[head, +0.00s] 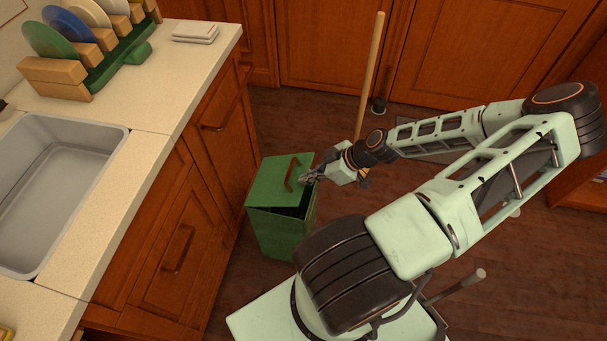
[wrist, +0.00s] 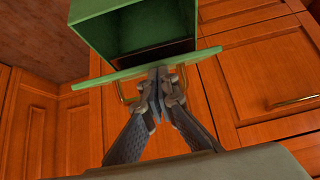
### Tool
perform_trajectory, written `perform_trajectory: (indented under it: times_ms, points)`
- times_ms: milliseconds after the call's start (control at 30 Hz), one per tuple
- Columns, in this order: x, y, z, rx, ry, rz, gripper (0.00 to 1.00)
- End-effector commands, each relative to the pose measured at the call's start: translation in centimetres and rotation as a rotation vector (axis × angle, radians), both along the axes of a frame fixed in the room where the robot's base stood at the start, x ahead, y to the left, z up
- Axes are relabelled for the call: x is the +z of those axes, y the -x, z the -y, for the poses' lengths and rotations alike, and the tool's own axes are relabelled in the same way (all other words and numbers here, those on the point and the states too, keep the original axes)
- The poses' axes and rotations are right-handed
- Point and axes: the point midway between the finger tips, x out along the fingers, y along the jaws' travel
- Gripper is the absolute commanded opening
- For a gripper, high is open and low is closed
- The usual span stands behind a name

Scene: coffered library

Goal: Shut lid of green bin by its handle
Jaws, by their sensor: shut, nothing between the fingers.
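The green bin (head: 278,234) stands on the floor beside the cabinets. Its lid (head: 270,185) is ajar, with a dark gap below its front edge. The handle (head: 291,173) is a bar on top of the lid. My gripper (head: 308,177) is shut and empty at the lid's right edge, close to the handle. In the wrist view, the bin's open inside (wrist: 155,28) shows beyond the lid edge. My fingertips (wrist: 160,76) are at that edge; I cannot tell if they touch it. The handle (wrist: 123,93) is partly hidden behind my fingers.
A counter (head: 160,112) with a sink (head: 60,190) and a dish rack (head: 118,60) is at the left. Wooden cabinets line the left and back. A broom handle (head: 370,80) stands upright behind my gripper. Brown floor is open around the bin's right side.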

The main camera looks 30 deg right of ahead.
Motion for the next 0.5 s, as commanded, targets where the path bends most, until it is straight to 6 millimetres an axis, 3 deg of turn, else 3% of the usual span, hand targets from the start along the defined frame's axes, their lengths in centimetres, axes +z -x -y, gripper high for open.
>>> perform_trajectory:
  times_ms: [267, 500]
  points:
    - [-2.5, 0.9, 0.7, 0.002, -0.001, -0.002, 0.00]
    - [-6.6, 2.1, 1.9, 0.001, 0.000, -0.003, 0.00]
